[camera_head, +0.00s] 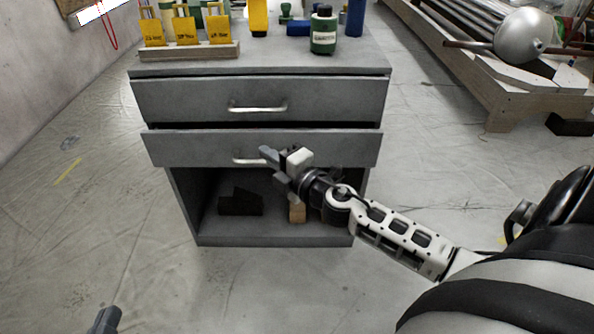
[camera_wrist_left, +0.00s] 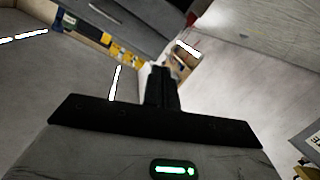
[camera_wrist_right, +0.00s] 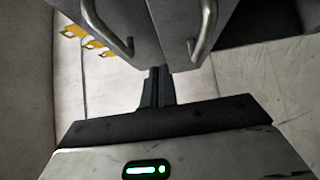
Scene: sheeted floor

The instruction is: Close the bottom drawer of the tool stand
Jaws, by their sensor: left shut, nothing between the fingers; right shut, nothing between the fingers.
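The grey tool stand (camera_head: 150,71) has two drawers with metal handles. The bottom drawer (camera_head: 190,150) sticks out a little past the top drawer (camera_head: 180,101), with a dark gap above its front. Its handle (camera_head: 248,160) shows beside my right gripper (camera_head: 272,156), which is shut and empty in front of the drawer's middle. In the right wrist view the shut fingers (camera_wrist_right: 157,86) are close to the drawer fronts; I cannot tell if they touch. My left gripper (camera_head: 104,321) is low at the left, apart from the stand; its fingers (camera_wrist_left: 162,88) are shut and empty.
Yellow-tagged items in a wooden holder (camera_head: 190,51) and a green bottle (camera_head: 323,30) stand on top. The open shelf below the drawers holds a dark block (camera_head: 240,203) and a wooden piece (camera_head: 297,212). A wooden rack (camera_head: 480,75) stands at right.

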